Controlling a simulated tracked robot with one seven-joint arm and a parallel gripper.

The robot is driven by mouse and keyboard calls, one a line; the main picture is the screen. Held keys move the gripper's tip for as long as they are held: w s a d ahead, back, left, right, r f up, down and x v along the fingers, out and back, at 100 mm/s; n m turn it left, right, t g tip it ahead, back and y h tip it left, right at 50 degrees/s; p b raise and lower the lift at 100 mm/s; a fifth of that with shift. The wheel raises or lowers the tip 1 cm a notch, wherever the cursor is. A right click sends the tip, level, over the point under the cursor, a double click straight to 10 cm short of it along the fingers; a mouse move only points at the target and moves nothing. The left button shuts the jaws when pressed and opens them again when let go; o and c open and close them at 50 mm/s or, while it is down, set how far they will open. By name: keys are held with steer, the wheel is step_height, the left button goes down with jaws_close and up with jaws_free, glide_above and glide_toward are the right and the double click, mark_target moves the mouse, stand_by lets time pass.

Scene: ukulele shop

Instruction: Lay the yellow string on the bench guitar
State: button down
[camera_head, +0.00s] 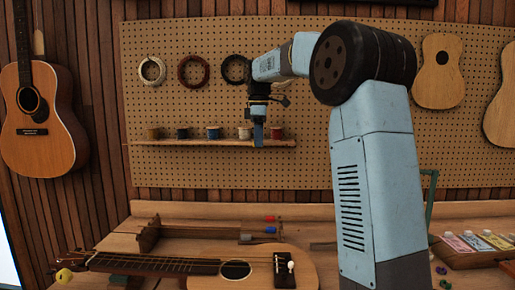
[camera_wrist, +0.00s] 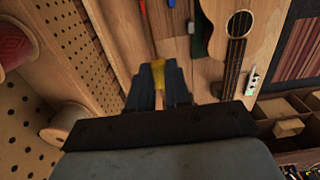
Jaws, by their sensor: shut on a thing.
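The bench guitar (camera_head: 205,266) lies flat on the workbench at the bottom left of the head view, neck to the left. In the wrist view a guitar body with a dark soundhole, which looks like the bench guitar (camera_wrist: 229,45), shows at the upper right. My gripper (camera_head: 258,140) is in front of the spool shelf, well above the bench. In the wrist view my gripper (camera_wrist: 159,82) is shut on a yellow piece (camera_wrist: 158,67), apparently the yellow string. Only a short bit shows between the dark fingers; the rest is hidden.
The shelf (camera_head: 215,143) on the pegboard (camera_head: 200,100) carries several spools, close to my gripper. Wound string coils (camera_head: 193,71) hang above it. A wooden rack (camera_head: 190,233) stands behind the guitar. Coloured packets (camera_head: 475,242) sit at the right of the bench.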

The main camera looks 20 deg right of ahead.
steer(key=shift+r, duration=2.2)
